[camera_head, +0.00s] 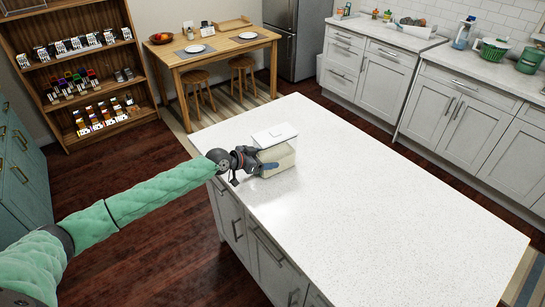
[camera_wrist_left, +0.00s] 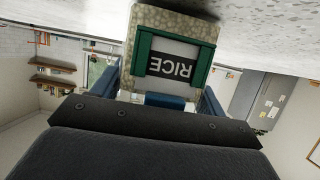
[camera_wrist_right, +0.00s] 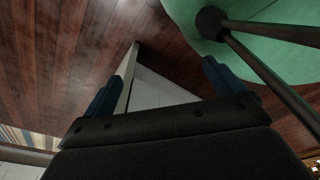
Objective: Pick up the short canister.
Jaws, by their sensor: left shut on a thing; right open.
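The canister (camera_head: 281,157) is a short, cream, boxy container with a flat white lid (camera_head: 275,135). It is at the far left end of the white counter. In the left wrist view the canister (camera_wrist_left: 150,18) appears upside down, with a green frame and a dark RICE label. My left gripper (camera_head: 262,164) reaches in from the left and is shut on the canister, with blue fingers on either side of it. I cannot tell whether the canister touches the counter. My right gripper (camera_wrist_right: 163,85) is open and empty in its wrist view, and out of the head view.
The white island counter (camera_head: 365,215) is otherwise bare, with wide free room to the right and front. A wooden table (camera_head: 216,52) with stools, a lit shelf unit (camera_head: 133,73) and kitchen cabinets (camera_head: 385,77) stand beyond it.

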